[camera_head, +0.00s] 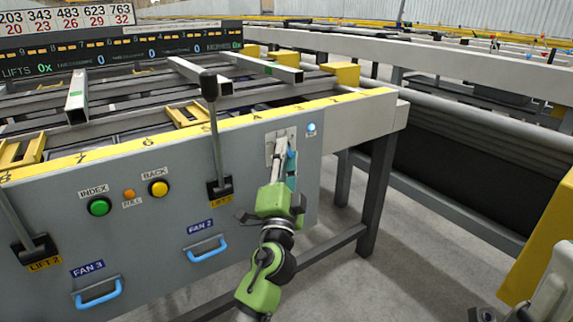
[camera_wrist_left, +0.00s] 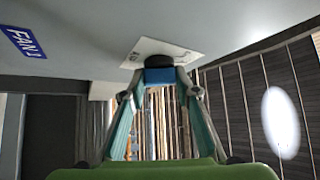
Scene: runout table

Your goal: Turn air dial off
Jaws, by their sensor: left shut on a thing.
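The air dial (camera_wrist_left: 160,74) shows in the left wrist view as a blue grip on a dark round base, mounted on a white plate (camera_wrist_left: 182,52). In the head view the plate (camera_head: 271,137) is near the right end of the grey panel, and my gripper covers most of the dial. My left gripper (camera_head: 284,158), with a green body, reaches up to the panel. In the left wrist view its teal fingers (camera_wrist_left: 160,82) are closed on the blue grip from both sides. The plate's lettering is hard to read. My right gripper is not in view.
The grey panel (camera_head: 150,235) also carries levers (camera_head: 212,130), a green button (camera_head: 99,207), a yellow button (camera_head: 158,188) and blue drawer-like handles (camera_head: 207,249). A blue lamp (camera_head: 311,127) sits right of the dial. A FAN 1 label (camera_wrist_left: 24,42) is near it. Open floor lies right of the panel.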

